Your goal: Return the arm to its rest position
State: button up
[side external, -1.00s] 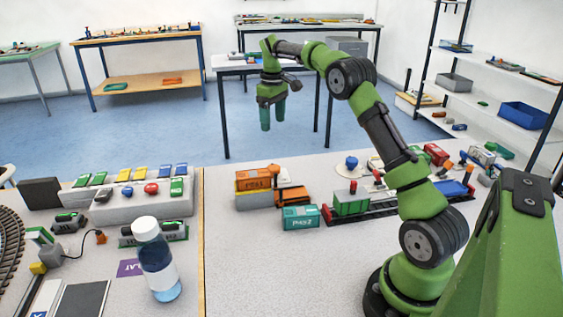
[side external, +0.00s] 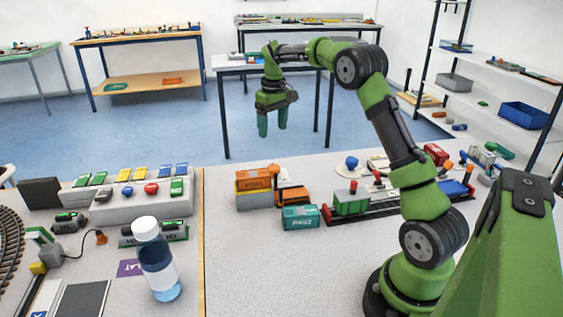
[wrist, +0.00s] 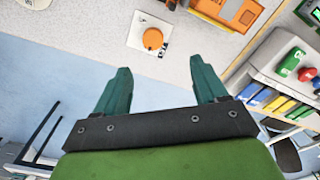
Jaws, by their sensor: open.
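My gripper (side external: 272,125) hangs from my green arm, high up near the far edge of the work table, with its fingers pointing down. In the wrist view my gripper (wrist: 160,90) shows two teal fingers held apart, with nothing between them. The arm is raised and bent over, clear of the objects on the table.
An orange container (side external: 254,180), a teal container (side external: 300,217) and a green wagon (side external: 351,204) stand on the table (side external: 260,270). A button panel (side external: 140,205) and a bottle (side external: 158,262) are at left. The table's front middle is clear.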

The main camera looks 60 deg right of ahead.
jog(key=s+a+r+m+t+y, duration=0.1)
jog(key=s+a+r+t, duration=0.2)
jog(key=s+a, duration=0.9)
jog(key=s+a+r+t+y, duration=0.1)
jog(key=s+a+r+t, duration=0.2)
jog(key=s+a, duration=0.9)
jog(key=shift+a+r+m+t, duration=0.3)
jog(key=shift+a+m+t, duration=0.1)
jog(key=shift+a, duration=0.75)
jog(key=shift+s, duration=0.1)
